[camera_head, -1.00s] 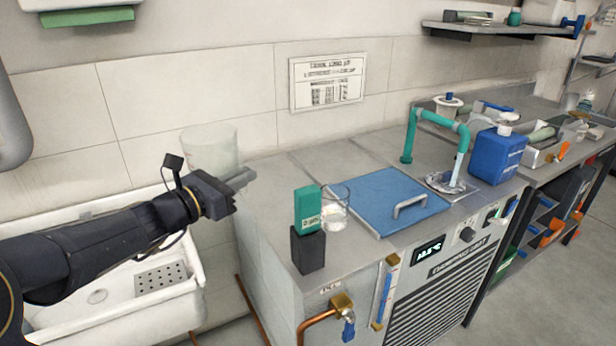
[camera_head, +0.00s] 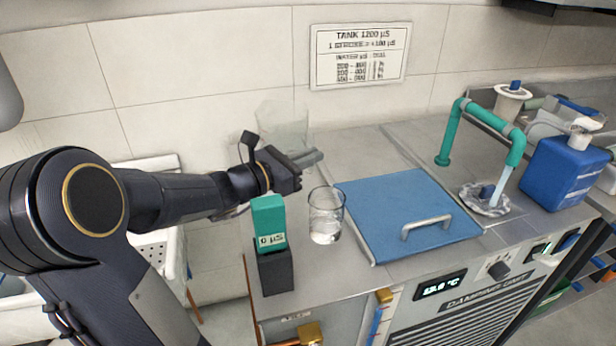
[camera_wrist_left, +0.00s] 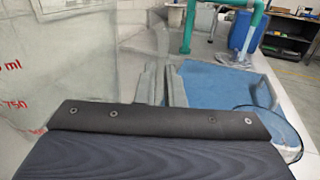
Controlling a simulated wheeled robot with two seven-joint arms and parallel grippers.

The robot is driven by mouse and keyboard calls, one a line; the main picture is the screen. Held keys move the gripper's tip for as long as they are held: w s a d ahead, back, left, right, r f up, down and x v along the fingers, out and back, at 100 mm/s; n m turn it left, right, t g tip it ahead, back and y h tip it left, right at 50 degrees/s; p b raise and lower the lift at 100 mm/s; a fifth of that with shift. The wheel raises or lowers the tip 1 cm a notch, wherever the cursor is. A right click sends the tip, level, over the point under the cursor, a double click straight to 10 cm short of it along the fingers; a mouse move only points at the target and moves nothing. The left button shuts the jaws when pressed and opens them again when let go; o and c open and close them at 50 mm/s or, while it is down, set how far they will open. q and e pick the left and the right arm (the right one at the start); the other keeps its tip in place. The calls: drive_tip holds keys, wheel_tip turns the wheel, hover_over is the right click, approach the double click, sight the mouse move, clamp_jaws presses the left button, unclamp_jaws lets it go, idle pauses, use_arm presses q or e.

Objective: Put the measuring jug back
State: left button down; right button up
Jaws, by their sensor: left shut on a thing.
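The measuring jug (camera_head: 284,122) is clear and faint in the head view, upright just behind my left gripper. In the left wrist view its wall (camera_wrist_left: 40,75) fills the left side, with red "ml" and "750" marks. My left gripper (camera_head: 312,157) is shut on the jug, near the back left of the steel worktop (camera_head: 360,145). Its fingers (camera_wrist_left: 160,85) also show in the left wrist view. The jug's base is hidden behind the gripper, so I cannot tell whether it touches the worktop. My right gripper is out of view.
A small glass beaker (camera_head: 326,228) with clear liquid and a teal meter (camera_head: 269,218) in a dark holder (camera_head: 276,272) stand just in front. A blue lid (camera_head: 405,205), teal pipe (camera_head: 490,118) and blue canister (camera_head: 565,172) lie right. A white sink (camera_head: 150,165) is left.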

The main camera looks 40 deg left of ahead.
sight(308, 172)
use_arm(q)
drive_tip(key=shift+f+b, duration=0.5)
drive_tip(key=shift+f, duration=1.55)
drive_tip(key=shift+f, duration=0.2)
drive_tip(key=c, duration=1.5)
unclamp_jaws()
drive_tip(key=shift+c, duration=0.2)
drive_tip(key=shift+r, duration=0.15)
drive_tip(key=shift+s+r, duration=0.1)
drive_tip(key=shift+s, duration=0.05)
drive_tip(key=v, duration=1.1)
drive_tip(key=shift+s+a+p, duration=0.15)
drive_tip(key=shift+s+p, duration=0.15)
drive_tip(key=shift+s, duration=0.05)
